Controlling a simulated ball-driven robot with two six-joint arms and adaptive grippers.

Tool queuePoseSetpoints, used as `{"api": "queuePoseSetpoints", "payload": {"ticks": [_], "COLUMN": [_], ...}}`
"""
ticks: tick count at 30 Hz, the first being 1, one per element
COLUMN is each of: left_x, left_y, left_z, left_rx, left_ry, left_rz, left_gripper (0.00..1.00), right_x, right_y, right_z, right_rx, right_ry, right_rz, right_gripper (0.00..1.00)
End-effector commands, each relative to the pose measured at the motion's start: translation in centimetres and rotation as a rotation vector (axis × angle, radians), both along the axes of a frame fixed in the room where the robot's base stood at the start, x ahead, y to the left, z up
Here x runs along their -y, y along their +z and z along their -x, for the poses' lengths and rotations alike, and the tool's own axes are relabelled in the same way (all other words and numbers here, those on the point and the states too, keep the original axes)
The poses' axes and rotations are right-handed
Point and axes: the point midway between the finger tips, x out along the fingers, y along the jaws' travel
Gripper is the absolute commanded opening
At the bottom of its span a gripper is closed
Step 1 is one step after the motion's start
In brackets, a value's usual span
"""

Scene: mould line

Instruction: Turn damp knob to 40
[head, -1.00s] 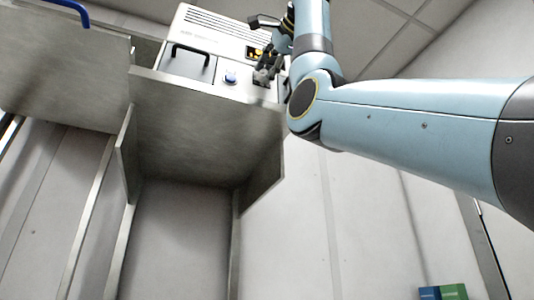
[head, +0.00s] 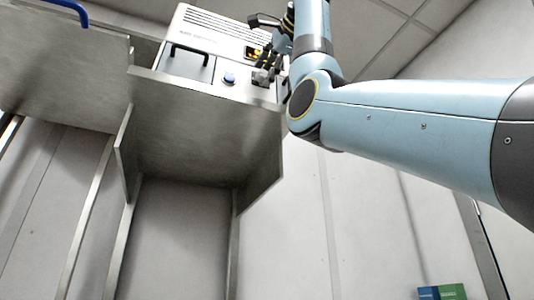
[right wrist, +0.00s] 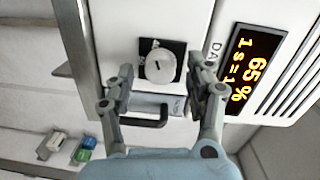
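The damp knob (right wrist: 160,67) is a round pale-grey dial with a short dark mark, on a black square plate, in the right wrist view. The display (right wrist: 252,70) beside it shows yellow characters that read 65 % and a line like 1 s = 1, cut off. My right gripper (right wrist: 164,82) is open, with one finger on each side of the knob and gaps visible between. In the head view my right gripper (head: 266,68) is at the front panel of the white machine (head: 222,32). My left gripper is not in view.
A black handle (head: 190,50) and a blue round button (head: 229,79) are on the machine panel, left of my right gripper. A steel shelf (head: 205,130) supports the machine. Blue and green boxes (head: 443,292) lie low at the right. A blue bar (head: 66,8) shows at top left.

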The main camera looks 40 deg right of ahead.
Motion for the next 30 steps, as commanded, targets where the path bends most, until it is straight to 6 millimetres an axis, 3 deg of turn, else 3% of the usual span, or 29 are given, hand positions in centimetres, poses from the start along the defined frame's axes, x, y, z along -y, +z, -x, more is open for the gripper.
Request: {"api": "queuePoseSetpoints", "payload": {"ticks": [7,19,30], "left_x": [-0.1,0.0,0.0], "left_y": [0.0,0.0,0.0], "left_z": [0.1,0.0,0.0], "left_rx": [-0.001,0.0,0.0], "left_ry": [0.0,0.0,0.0], "left_rz": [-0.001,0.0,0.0], "left_gripper": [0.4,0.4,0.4], "right_x": [-0.2,-1.2,-1.2], "right_y": [0.2,0.4,0.4], "right_z": [0.9,6.9,7.4], "right_rx": [0.004,0.002,0.0], "right_ry": [0.001,0.0,0.0], "right_rz": [0.001,0.0,0.0], "right_gripper": [0.54,0.54,0.54]}}
